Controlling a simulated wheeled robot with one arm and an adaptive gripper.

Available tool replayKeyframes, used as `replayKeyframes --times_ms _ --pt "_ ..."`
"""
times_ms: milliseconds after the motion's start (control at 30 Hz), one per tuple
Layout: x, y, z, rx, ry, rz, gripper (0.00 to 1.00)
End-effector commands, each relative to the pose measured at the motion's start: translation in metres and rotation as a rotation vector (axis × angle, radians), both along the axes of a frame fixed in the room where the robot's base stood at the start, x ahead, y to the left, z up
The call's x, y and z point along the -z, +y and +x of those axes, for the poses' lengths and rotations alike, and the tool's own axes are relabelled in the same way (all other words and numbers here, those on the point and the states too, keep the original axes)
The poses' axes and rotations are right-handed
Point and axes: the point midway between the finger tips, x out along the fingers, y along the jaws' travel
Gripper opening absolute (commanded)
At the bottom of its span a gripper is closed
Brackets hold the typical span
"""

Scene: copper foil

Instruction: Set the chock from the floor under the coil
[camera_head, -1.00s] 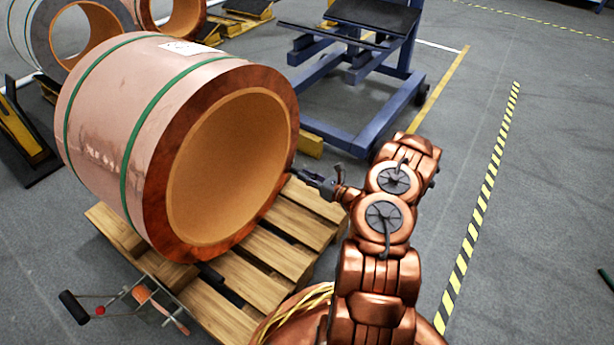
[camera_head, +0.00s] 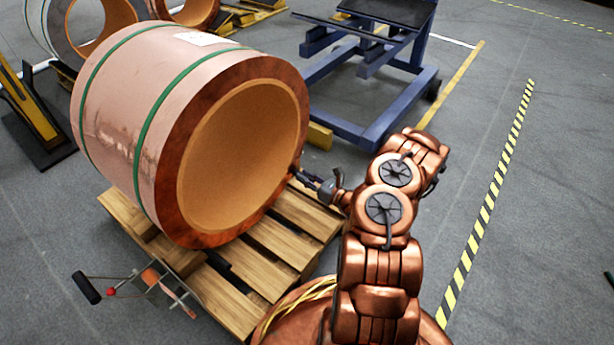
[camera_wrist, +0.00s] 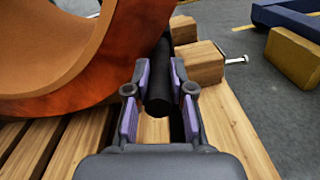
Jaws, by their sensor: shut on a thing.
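The large copper coil (camera_head: 130,110) lies on its side on the wooden pallet (camera_head: 275,262), its open end facing right. My gripper (camera_head: 312,182) is low beside the coil's right lower edge, above the pallet. In the wrist view, its purple-padded fingers (camera_wrist: 159,90) are shut on a black cylinder (camera_wrist: 158,92), which I take for the chock's handle. Just past it, by the coil's curved rim (camera_wrist: 125,60), are wooden blocks (camera_wrist: 204,64), one with a metal bolt sticking out. Whether handle and blocks are joined is hidden, as is contact with the coil.
A tool with a black handle (camera_head: 86,288), rods and a red knob lies on the floor by the pallet's front left. A yellow block (camera_wrist: 295,56) lies beyond the pallet. A blue wheeled stand (camera_head: 375,90) is behind.

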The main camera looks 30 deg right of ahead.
Motion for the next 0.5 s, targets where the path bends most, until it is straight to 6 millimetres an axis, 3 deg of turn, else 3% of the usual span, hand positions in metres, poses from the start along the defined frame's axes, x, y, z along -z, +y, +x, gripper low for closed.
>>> replayKeyframes --times_ms 33,167,200,433,500 --pt "0.0011 0.0099 -0.0006 -0.023 0.004 0.006 0.00" --pt "0.0012 0.0115 -0.0003 -0.026 0.003 0.007 0.00" --pt "0.0012 0.0118 -0.0001 -0.026 0.004 0.007 0.26" --pt "0.0010 0.0085 -0.0003 -0.020 0.003 0.005 0.50" --pt "0.0009 0.0072 -0.0004 -0.016 0.002 0.005 0.52"
